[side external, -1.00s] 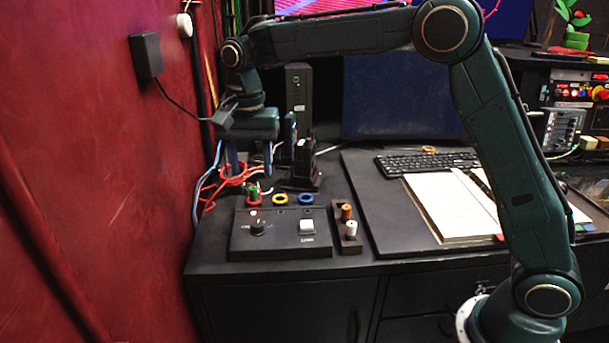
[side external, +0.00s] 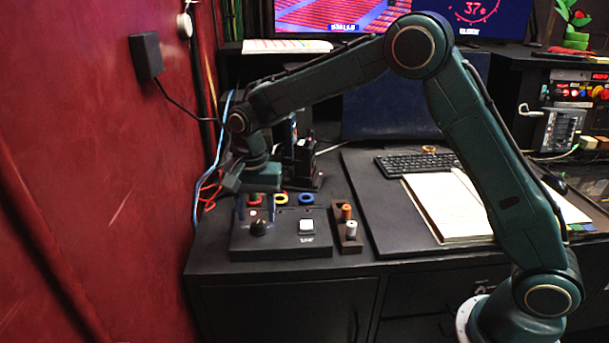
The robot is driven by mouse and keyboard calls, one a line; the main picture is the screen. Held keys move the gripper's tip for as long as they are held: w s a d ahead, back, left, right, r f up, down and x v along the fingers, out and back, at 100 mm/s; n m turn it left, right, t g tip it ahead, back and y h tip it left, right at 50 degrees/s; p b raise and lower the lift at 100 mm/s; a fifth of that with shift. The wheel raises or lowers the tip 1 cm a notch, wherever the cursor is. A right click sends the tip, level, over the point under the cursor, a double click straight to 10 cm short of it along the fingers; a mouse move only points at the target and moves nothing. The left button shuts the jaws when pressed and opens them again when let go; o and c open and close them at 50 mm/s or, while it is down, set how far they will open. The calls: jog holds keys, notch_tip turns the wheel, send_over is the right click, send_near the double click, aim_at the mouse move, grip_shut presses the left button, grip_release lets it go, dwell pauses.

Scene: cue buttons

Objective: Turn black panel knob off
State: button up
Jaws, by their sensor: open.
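The black panel (side external: 282,243) lies flat at the left front of the desk. Its black knob (side external: 259,228) stands on the panel's left part, and a white square button (side external: 306,226) sits on its right part. The knob's exact setting is too small to read. I cannot tell whether a finger touches the knob.
Red, yellow and blue rings (side external: 306,199) lie behind the panel. A dark holder with orange and white spools (side external: 350,229) stands to its right. A black upright device (side external: 304,160) and cables (side external: 210,185) are close behind. The red wall (side external: 100,200) is at the left.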

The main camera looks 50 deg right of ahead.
aim_at(258, 227)
jog(key=shift+f, duration=1.25)
jog(key=c, duration=1)
